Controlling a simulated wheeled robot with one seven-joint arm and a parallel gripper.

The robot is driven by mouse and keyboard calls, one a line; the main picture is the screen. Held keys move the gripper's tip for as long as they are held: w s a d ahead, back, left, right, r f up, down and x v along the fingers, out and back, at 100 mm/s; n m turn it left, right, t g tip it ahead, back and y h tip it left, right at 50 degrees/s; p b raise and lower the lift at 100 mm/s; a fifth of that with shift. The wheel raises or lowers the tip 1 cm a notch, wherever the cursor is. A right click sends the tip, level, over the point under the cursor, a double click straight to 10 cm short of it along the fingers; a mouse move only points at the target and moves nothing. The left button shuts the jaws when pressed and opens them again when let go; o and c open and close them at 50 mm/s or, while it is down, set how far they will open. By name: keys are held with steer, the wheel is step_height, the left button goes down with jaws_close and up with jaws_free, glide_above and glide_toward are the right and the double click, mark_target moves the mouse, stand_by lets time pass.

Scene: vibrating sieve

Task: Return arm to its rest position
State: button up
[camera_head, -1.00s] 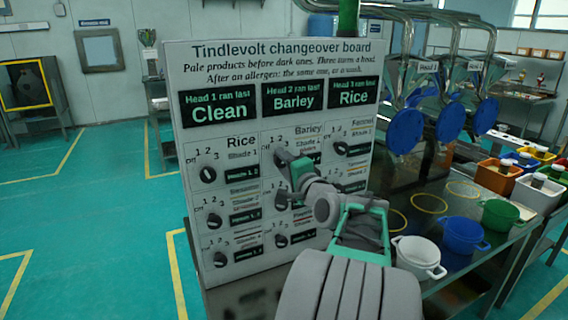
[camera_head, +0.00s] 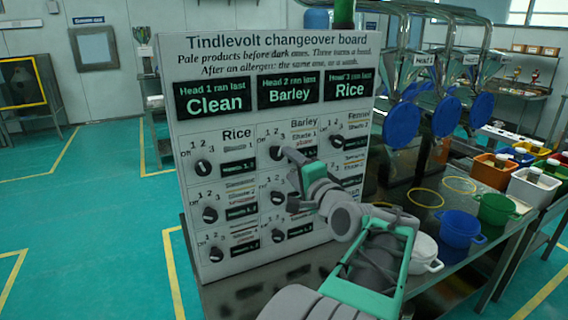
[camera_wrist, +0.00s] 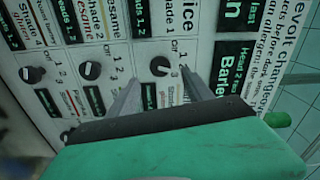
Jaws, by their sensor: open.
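My arm reaches up from the lower right in the head view. My gripper (camera_head: 291,160) is in front of the middle column of the changeover board (camera_head: 185,130), partly covering it. In the wrist view its two grey fingers (camera_wrist: 160,77) stand apart with nothing held between them. The Rice knob (camera_head: 203,167) and the Barley knob (camera_head: 277,153) show in the head view. The gap between fingertips and board is hard to judge.
The board stands on a dark bench. White, blue (camera_head: 460,229) and green (camera_head: 497,208) pots stand to the right of my arm, with yellow rings (camera_head: 426,198) on the bench. Blue discs (camera_head: 400,125) hang from steel pipes behind. Open teal floor (camera_head: 90,230) lies to the left.

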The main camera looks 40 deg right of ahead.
steer(key=shift+s+a, duration=0.15)
steer(key=shift+s, duration=0.25)
steer(key=w+a+f+n+g+y+p, duration=0.1)
steer(key=w+a+f+n+g+y, duration=0.2)
steer(key=a+f+n, duration=0.45)
steer(key=w+a+f+n+g+y, duration=0.25)
steer(key=a+f, duration=0.25)
steer(key=a, duration=0.6)
steer(key=s+a+f+n+g, duration=0.4)
steer(key=s+a+f, duration=0.1)
steer(key=s+a, duration=0.2)
steer(key=s+a+f+n+g+p, duration=0.1)
steer(key=s+a+f+n+g, duration=0.3)
steer(key=s+a, duration=0.4)
steer(key=shift+f+n+g, duration=0.35)
steer(key=shift+f+n, duration=0.1)
steer(key=shift+n, duration=0.25)
steer(key=shift+h, duration=0.25)
